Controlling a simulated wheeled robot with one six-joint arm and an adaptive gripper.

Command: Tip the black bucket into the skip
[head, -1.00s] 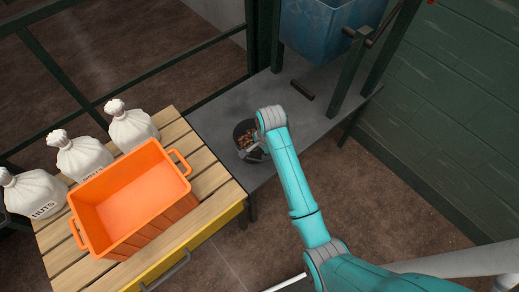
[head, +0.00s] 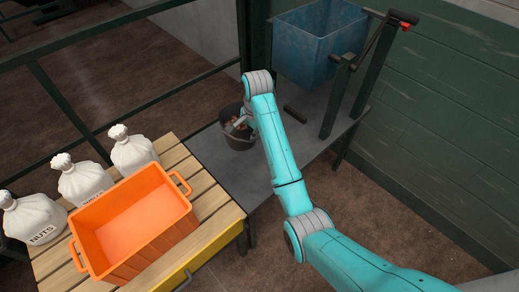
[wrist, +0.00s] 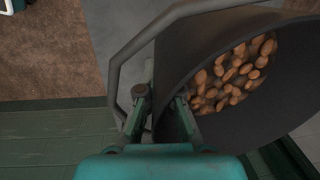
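The black bucket (head: 238,143) is in the left middle of the head view, above the grey platform and upright or nearly so. It holds several brown nuts (wrist: 232,75), seen from above in the wrist view. My gripper (wrist: 163,112) is shut on the bucket's wall near the rim, one finger on each side. In the head view the gripper is partly hidden behind my wrist. The bucket's bail handle hangs to the left in the wrist view. The blue skip (head: 320,45) is held in a dark frame, to the right of and beyond the bucket.
An orange crate (head: 135,222) stands empty on a slatted wooden table (head: 210,190). Three white sacks (head: 82,180) stand beside it. A dark bar (head: 295,114) lies on the grey platform (head: 205,150). Dark posts and a red-tipped lever (head: 403,22) flank the skip. A green wall is at right.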

